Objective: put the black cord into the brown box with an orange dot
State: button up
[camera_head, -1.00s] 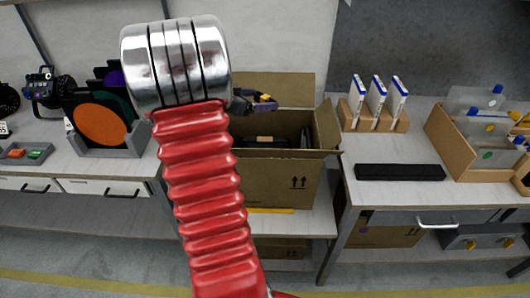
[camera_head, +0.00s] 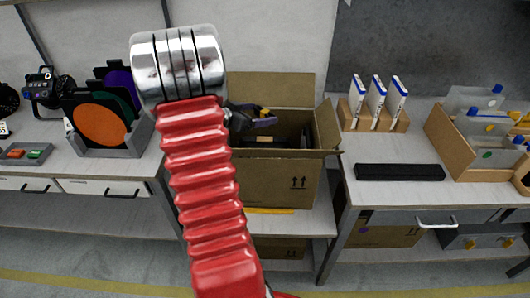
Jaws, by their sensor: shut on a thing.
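A large open brown box (camera_head: 265,185) stands on the middle bench, with its flaps up and two dark arrows on its front. I see no orange dot on the part that shows. My gripper (camera_head: 268,118), dark with yellow and purplish parts, is over the left part of the box opening, near the back flap. It is shut on a dark thing that I take for the black cord; my red arm and the gripper hide most of it, so its shape is unclear. Dark contents show inside the box.
A black bar-shaped case (camera_head: 400,172) lies on the right bench by a wooden rack (camera_head: 374,120) of white-and-blue packs. A wooden crate (camera_head: 448,150) holds clear pouches. A lower shelf holds a brown box with a purple dot (camera_head: 385,237). Colour filters (camera_head: 100,125) stand at left.

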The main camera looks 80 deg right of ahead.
jog(key=o, duration=1.1)
notch_tip(320, 180, up, 10)
dwell(1.0)
